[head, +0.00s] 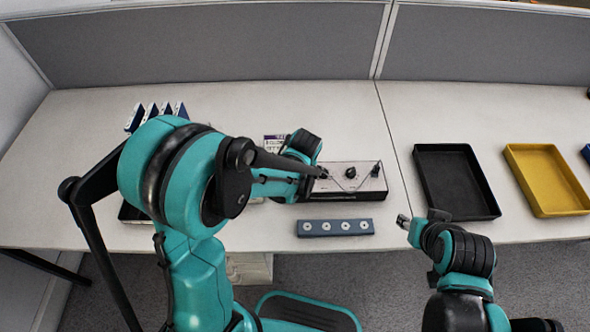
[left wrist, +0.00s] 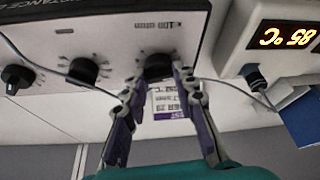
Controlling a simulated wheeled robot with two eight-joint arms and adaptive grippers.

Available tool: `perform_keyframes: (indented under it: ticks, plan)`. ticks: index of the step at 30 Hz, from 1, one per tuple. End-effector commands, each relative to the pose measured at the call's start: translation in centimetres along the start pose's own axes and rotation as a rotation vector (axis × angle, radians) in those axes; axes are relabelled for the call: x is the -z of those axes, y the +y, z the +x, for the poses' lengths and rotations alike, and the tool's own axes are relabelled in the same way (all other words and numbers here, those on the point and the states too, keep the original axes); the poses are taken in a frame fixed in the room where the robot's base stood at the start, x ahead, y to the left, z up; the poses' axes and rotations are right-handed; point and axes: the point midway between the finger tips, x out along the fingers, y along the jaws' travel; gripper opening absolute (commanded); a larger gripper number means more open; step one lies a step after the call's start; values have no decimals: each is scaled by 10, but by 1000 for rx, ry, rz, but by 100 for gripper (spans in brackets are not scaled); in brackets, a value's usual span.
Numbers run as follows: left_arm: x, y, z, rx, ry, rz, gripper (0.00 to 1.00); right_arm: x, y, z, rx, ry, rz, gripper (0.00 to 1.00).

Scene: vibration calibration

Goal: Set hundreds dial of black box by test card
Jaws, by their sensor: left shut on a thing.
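The black box (head: 345,195) has a pale top panel with several black dials and stands mid-table in the head view. The left wrist view shows its panel upside down. The hundreds dial (left wrist: 155,66), marked 100 ohm, is between the fingertips of my left gripper (left wrist: 158,80), which is shut on it. Part of the dial is hidden by the fingers. Two other dials are the middle one (left wrist: 84,70) and the outer one (left wrist: 18,78). The test card (left wrist: 170,103) is partly hidden behind the fingers; its print is not readable. My right gripper (head: 403,221) hangs at the table's front edge, empty.
A white unit (left wrist: 235,50) with a lit display reading 85 °C is beside the box, with wires between. A blue block (head: 335,228) with round sockets lies in front. Black (head: 420,160) and yellow (head: 515,165) trays stand right. Dark blue pieces (head: 152,113) stand back left.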

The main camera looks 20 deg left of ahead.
Motion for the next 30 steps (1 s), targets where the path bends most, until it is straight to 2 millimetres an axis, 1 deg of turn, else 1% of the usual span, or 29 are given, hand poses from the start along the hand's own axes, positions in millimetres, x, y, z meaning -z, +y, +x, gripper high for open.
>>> perform_keyframes:
  ticks: [7,20,21,22,23,30]
  plan:
    - [0,1,0,19,-1,-46,0,0,0,1,0,0,0,40]
    - [0,1,0,21,-1,-52,0,0,0,1,0,0,0,40]
    - [0,1,0,21,-1,-51,38,0,0,1,0,0,0,40]
    - [0,1,0,21,-1,-51,46,0,0,1,0,0,0,40]
    - [0,1,0,21,-1,-51,48,0,0,1,0,0,0,40]
    - [0,0,0,21,-1,-51,48,0,0,1,0,0,0,40]
